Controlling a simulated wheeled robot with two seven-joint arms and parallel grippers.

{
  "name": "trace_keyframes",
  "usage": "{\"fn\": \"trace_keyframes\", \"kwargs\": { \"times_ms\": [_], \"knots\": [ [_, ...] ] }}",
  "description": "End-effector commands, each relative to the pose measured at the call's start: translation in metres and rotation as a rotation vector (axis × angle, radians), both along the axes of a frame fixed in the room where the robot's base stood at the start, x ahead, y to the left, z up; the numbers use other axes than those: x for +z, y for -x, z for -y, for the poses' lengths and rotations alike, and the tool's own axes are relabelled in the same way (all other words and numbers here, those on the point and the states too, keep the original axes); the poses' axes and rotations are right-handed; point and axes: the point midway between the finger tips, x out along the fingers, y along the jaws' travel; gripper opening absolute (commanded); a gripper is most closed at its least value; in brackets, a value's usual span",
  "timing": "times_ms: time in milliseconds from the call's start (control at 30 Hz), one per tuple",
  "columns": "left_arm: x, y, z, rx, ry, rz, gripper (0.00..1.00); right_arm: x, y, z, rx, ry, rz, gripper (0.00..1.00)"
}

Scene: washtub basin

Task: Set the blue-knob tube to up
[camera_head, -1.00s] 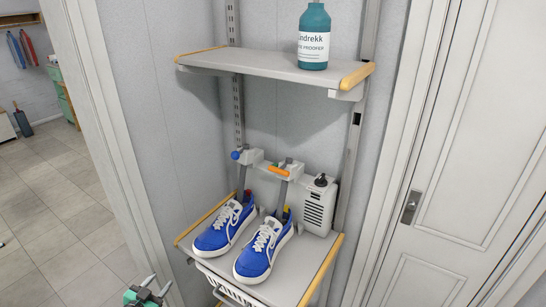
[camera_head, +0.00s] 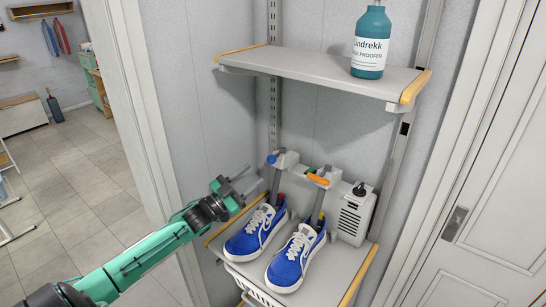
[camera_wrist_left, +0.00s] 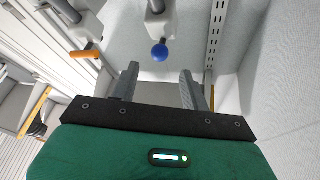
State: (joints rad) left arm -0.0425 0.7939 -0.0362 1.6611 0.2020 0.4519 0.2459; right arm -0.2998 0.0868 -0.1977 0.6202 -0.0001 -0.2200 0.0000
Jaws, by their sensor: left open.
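The blue knob (camera_head: 272,158) sits on the left side of a white-grey fitting at the back of the lower shelf. My left gripper (camera_head: 250,180) is just left of this tube, open and empty, apart from the knob. In the left wrist view the blue knob (camera_wrist_left: 159,53) shows beyond the gap between the open fingers (camera_wrist_left: 158,78). My right gripper is in neither view.
A white vented unit (camera_head: 354,214) stands at right. The upper shelf (camera_head: 320,73) with a teal bottle (camera_head: 371,44) is overhead. A metal rail (camera_wrist_left: 214,40) is close by.

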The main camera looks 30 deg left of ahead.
Motion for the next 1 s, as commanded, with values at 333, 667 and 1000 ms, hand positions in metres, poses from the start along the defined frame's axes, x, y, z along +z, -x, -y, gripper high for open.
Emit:
{"fn": "trace_keyframes", "kwargs": {
  "times_ms": [333, 667, 1000],
  "knots": [
    [0.022, -0.046, 0.016, 0.001, 0.001, 0.001, 0.46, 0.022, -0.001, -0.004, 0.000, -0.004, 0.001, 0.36],
    [0.032, -0.075, 0.028, 0.000, 0.000, -0.001, 0.46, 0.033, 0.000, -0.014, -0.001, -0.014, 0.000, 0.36],
    [0.032, -0.080, 0.029, 0.001, -0.001, -0.002, 0.46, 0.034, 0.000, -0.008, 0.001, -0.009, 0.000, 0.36]
  ]
}}
